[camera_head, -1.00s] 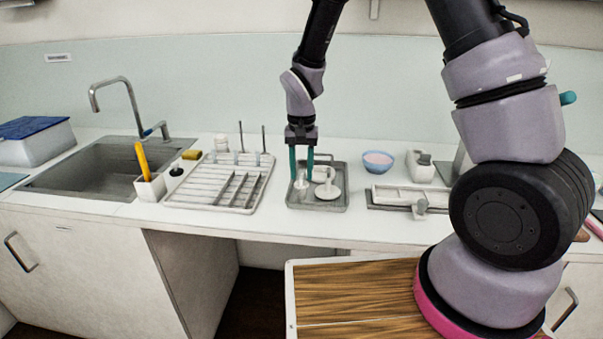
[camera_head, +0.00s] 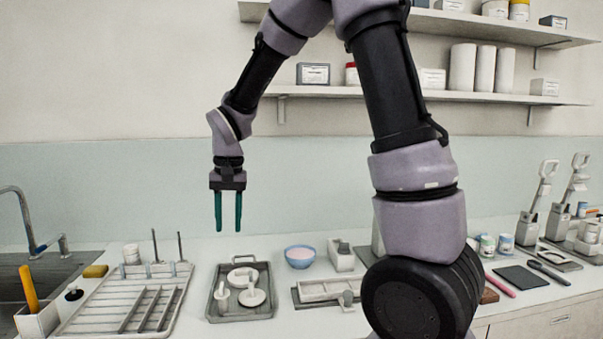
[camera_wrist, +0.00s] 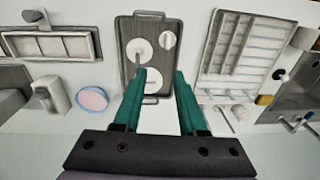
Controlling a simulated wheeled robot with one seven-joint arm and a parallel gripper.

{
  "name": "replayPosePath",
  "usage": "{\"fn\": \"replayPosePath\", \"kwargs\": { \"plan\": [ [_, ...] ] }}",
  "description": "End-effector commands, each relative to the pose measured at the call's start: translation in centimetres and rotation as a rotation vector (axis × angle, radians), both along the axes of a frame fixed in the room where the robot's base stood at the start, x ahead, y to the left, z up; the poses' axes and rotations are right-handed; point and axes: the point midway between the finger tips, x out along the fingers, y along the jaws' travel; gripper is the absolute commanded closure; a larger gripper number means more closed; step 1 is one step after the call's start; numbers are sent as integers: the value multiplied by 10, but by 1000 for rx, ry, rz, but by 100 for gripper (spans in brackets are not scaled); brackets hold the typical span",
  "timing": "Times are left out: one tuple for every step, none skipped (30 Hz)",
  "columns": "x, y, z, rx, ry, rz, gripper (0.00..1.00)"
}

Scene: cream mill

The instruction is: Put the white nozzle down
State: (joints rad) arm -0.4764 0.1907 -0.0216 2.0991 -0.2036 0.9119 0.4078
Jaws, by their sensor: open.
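A small white piece with an upright stem, which I take to be the white nozzle (camera_head: 222,293), stands at the left in the grey tray (camera_head: 263,309). It also shows in the wrist view (camera_wrist: 168,39). Beside it in the tray are a white disc with a stem (camera_head: 252,296) and a white round part (camera_head: 240,276) behind. My gripper (camera_head: 228,228) is open and empty, pointing down, well above the tray. Its teal fingers also show in the wrist view (camera_wrist: 160,75), with nothing between them.
A white drying rack (camera_head: 130,310) stands left of the tray. A blue bowl (camera_head: 300,258) and a light-coloured holder (camera_head: 330,289) stand to its right. Shelves (camera_head: 420,92) hang on the wall above. The counter in front of the tray is clear.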

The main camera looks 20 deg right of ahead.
Motion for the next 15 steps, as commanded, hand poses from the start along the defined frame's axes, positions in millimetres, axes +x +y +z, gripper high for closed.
{"fn": "replayPosePath", "kwargs": {
  "plan": [
    [-4, -17, 23, 26, -36, -18, 59],
    [-8, -27, 35, 41, -57, -28, 59],
    [-14, -40, 50, 61, -84, -39, 59],
    [-19, -50, 62, 74, -107, -46, 59],
    [-25, -60, 72, 86, -129, -54, 59],
    [-33, -72, 85, 104, -158, -64, 59],
    [-40, -81, 95, 114, -182, -70, 59],
    [-47, -89, 103, 124, -205, -77, 59],
    [-57, -100, 114, 136, -237, -86, 59],
    [-65, -108, 122, 145, -263, -93, 59],
    [-73, -116, 128, 151, -288, -99, 59],
    [-84, -125, 137, 160, -322, -107, 59],
    [-92, -131, 142, 165, -347, -112, 59],
    [-100, -137, 146, 169, -371, -118, 59],
    [-111, -144, 152, 173, -402, -123, 59]
  ]
}}
